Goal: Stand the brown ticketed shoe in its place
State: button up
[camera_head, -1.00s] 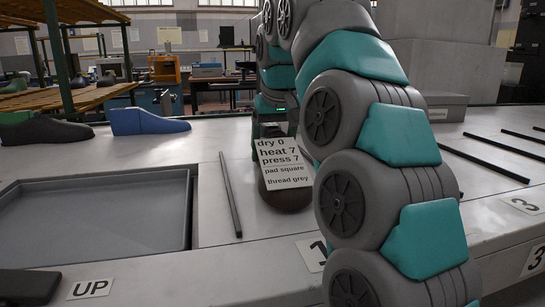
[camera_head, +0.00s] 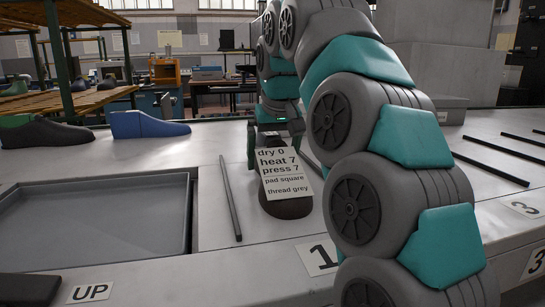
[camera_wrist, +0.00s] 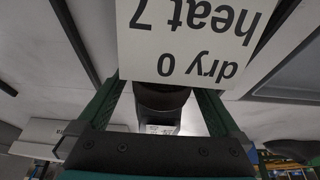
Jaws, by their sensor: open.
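The brown shoe (camera_head: 287,208) rests on the bench between two black rods, behind the card marked 1 (camera_head: 318,256). Its rounded brown end faces me. A white ticket (camera_head: 285,173) reading dry 0, heat 7, press 7, pad square, thread grey covers much of it. My gripper (camera_head: 275,145) is open at the far end of the shoe, a finger on either side. In the wrist view the ticket (camera_wrist: 190,40) hides the fingertips' surroundings, and a dark part of the shoe (camera_wrist: 162,97) shows between the green fingers with gaps beside it.
A grey tray (camera_head: 100,262) lies at the left, with an UP label (camera_head: 91,291) in front. A blue shoe last (camera_head: 147,125) and a dark one (camera_head: 45,132) stand behind it. Black rods (camera_head: 490,168) divide the bench at right, by a card marked 3 (camera_head: 522,209).

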aim_at(275, 141)
jog(key=shift+r, duration=0.1)
jog(key=shift+p+v, duration=0.65)
jog(key=shift+v, duration=1.85)
jog(key=s, duration=0.4)
jog(key=s+d+b, duration=0.1)
jog(key=s, duration=0.3)
jog(key=s+d+b, duration=0.1)
jog(key=s, duration=0.2)
jog(key=shift+s+d, duration=0.2)
jog(key=shift+s, duration=0.2)
jog(key=shift+s+d, duration=0.1)
jog(key=shift+s, duration=0.3)
jog(key=s+d, duration=0.2)
jog(key=s, duration=0.8)
jog(key=s+d, duration=0.2)
jog(key=s, duration=0.8)
jog(key=shift+s+p, duration=0.35)
jog(key=shift+p, duration=0.1)
jog(key=shift+d, duration=0.1)
